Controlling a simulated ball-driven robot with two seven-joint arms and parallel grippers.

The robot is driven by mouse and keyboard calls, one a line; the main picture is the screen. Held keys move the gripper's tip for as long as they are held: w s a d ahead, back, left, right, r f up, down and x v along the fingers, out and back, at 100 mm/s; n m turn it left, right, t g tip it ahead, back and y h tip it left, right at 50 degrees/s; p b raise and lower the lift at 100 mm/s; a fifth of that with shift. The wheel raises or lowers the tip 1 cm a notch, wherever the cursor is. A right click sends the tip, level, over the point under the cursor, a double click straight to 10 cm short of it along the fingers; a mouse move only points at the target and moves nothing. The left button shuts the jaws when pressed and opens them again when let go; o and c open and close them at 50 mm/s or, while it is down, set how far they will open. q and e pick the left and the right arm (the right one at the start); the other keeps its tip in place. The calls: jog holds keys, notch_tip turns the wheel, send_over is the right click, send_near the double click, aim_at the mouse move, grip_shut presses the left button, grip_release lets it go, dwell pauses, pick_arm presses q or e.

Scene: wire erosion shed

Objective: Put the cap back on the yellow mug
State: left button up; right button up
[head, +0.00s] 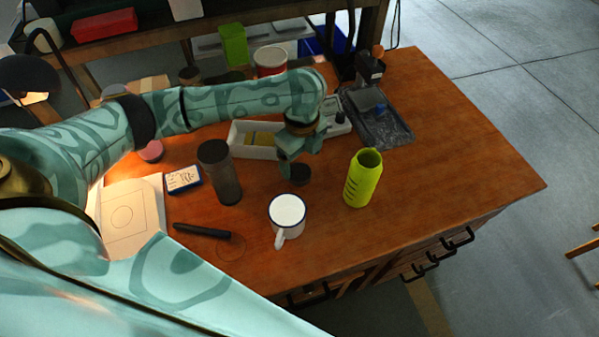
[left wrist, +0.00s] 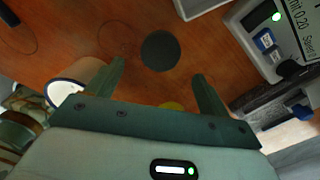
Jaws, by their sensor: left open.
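The yellow mug (head: 362,180) is a tall yellow-green bottle-like vessel standing upright on the wooden table, right of the white mug. Its open-looking top faces up. A dark round cap (head: 300,175) lies on the table between the white box and the yellow mug. It shows as a dark disc in the left wrist view (left wrist: 160,51). My left gripper (head: 290,164) is over the table just by the cap, partly hiding it. In the left wrist view its fingers (left wrist: 159,74) are apart with nothing between them, and the disc lies ahead of them. My right gripper is not in view.
A white mug (head: 287,213) with a dark rim stands in front of the cap. A dark tumbler (head: 219,172) and a black marker (head: 202,231) are left. A white box (head: 250,145) and grey tray (head: 382,122) are behind. The table's right side is clear.

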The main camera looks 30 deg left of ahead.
aim_at(300, 173)
pick_arm(q)
notch_tip(300, 173, down, 6)
jog(key=b, duration=0.4)
jog(key=shift+a+r, duration=0.1)
jog(key=shift+r, duration=0.25)
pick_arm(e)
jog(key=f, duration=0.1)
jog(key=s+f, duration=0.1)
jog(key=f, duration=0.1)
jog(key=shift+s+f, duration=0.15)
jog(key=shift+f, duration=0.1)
pick_arm(q)
jog(key=shift+r, duration=0.1)
jog(key=c, duration=1.1)
